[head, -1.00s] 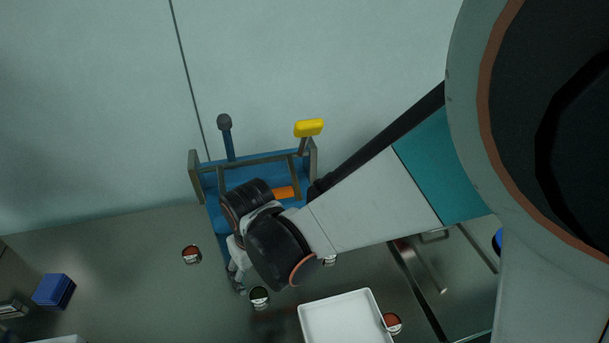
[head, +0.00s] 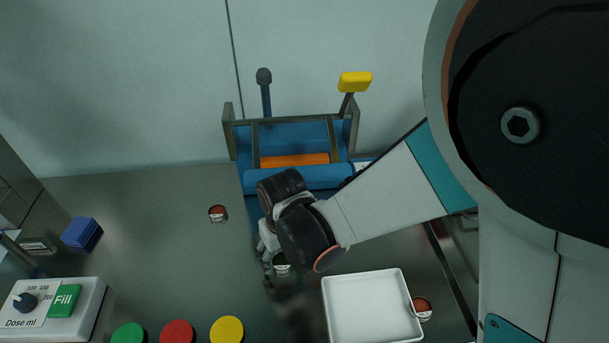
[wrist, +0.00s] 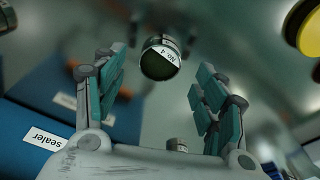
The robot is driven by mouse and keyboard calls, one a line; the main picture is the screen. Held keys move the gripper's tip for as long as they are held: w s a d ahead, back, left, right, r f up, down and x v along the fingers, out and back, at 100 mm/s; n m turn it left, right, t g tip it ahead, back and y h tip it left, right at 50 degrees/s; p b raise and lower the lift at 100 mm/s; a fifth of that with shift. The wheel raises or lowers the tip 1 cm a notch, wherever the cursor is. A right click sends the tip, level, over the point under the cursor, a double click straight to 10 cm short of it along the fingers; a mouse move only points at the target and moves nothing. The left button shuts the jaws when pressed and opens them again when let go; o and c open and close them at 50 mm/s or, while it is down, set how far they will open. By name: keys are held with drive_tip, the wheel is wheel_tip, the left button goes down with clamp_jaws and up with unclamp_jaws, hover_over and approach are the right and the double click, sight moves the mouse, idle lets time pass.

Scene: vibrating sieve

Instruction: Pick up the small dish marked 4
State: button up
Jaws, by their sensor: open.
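The small dish marked No. 4 (wrist: 160,60) is dark inside with a white label. In the wrist view it shows between and slightly beyond the two fingers of my gripper (wrist: 160,88), apart from both. My gripper is open, with nothing held. In the head view, my gripper (head: 267,268) hangs low over the counter next to a small dark dish (head: 282,266), which it partly hides. The label there is too small to read.
A blue sealer (wrist: 35,140) stands close to my gripper. A white tray (head: 372,305) lies to the right, with a red-brown dish (head: 422,308) beside it. Another red-brown dish (head: 218,214) is to the left. Green, red and yellow (head: 227,330) round tops line the front.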

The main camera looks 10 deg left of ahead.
sight(282, 263)
drive_tip(key=f, duration=0.1)
drive_tip(key=f+b, duration=0.1)
drive_tip(key=f, duration=0.1)
drive_tip(key=shift+w+a+f+b, duration=0.2)
drive_tip(key=shift+w+f+b, duration=0.05)
drive_tip(key=shift+f+b, duration=0.1)
drive_tip(key=shift+r, duration=0.15)
drive_tip(key=c, duration=1.1)
drive_tip(key=shift+r, duration=0.1)
